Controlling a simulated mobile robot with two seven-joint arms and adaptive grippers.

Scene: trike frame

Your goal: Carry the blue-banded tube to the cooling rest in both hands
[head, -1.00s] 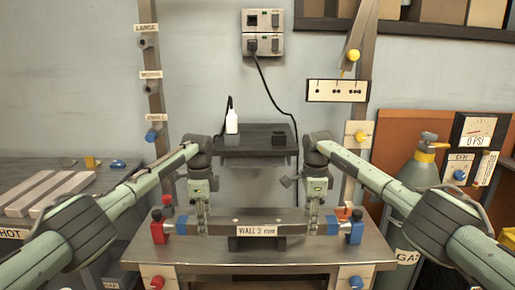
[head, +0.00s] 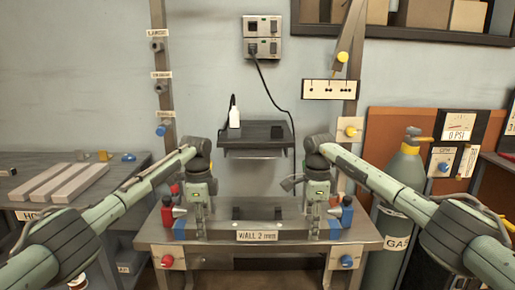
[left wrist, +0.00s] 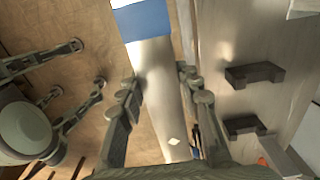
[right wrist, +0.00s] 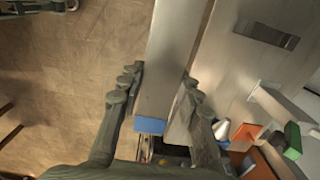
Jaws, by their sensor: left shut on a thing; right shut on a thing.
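The blue-banded tube (head: 225,236) is a grey steel bar with a blue band near each end and a "WALL 2 mm" label. It is level, across the front of the steel workbench (head: 369,231). My left gripper (head: 201,228) is shut on it just inside the left blue band, and my right gripper (head: 315,227) just inside the right one. The tube shows between the fingers in the left wrist view (left wrist: 158,72) and the right wrist view (right wrist: 172,45). The cooling rest may be the left table (head: 80,222) with a partly hidden "HO" label; I cannot tell.
A red clamp (head: 167,211) and a blue clamp (head: 347,211) stand at the bench's sides. Dark support blocks (left wrist: 254,74) stand on the bench. Pale bars (head: 82,182) lie on the left table. A gas cylinder (head: 405,178) stands at right.

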